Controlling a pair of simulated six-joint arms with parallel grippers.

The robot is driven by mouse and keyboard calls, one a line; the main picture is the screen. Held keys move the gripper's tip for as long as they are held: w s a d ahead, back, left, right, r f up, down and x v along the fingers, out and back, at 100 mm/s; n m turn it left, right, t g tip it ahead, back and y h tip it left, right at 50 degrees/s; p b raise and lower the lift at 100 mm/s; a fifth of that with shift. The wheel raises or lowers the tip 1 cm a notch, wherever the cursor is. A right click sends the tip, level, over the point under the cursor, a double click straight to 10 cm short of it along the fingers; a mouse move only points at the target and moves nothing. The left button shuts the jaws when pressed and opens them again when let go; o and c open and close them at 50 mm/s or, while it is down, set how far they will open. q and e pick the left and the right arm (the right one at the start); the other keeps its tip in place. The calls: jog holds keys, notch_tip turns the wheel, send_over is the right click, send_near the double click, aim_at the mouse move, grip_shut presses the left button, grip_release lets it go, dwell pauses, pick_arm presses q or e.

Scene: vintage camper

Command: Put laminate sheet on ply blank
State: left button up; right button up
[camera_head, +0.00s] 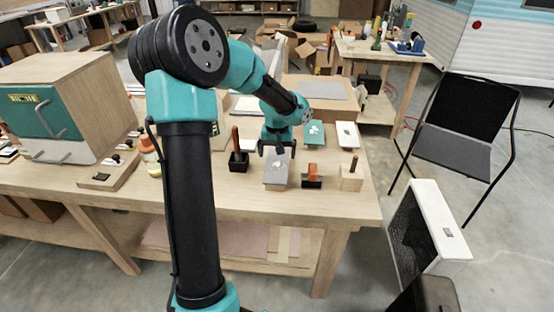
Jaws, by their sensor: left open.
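My left arm reaches across the workbench, and its gripper (276,150) is open over the far end of a flat grey rectangular piece (277,173). I cannot tell if the fingers touch it. I cannot tell for sure which of these flat pieces is the laminate sheet and which the ply blank. My right gripper is not in view.
On the workbench (240,200), a black holder with a red-handled tool (238,160) stands left of the grey piece. An orange-and-black tool (312,177) and a wooden block with a peg (351,177) stand to its right. A wooden cabinet (95,95) fills the left.

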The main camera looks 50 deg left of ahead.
aim_at(277, 165)
pick_arm(q)
notch_tip(277, 165, up, 8)
dwell(0.7)
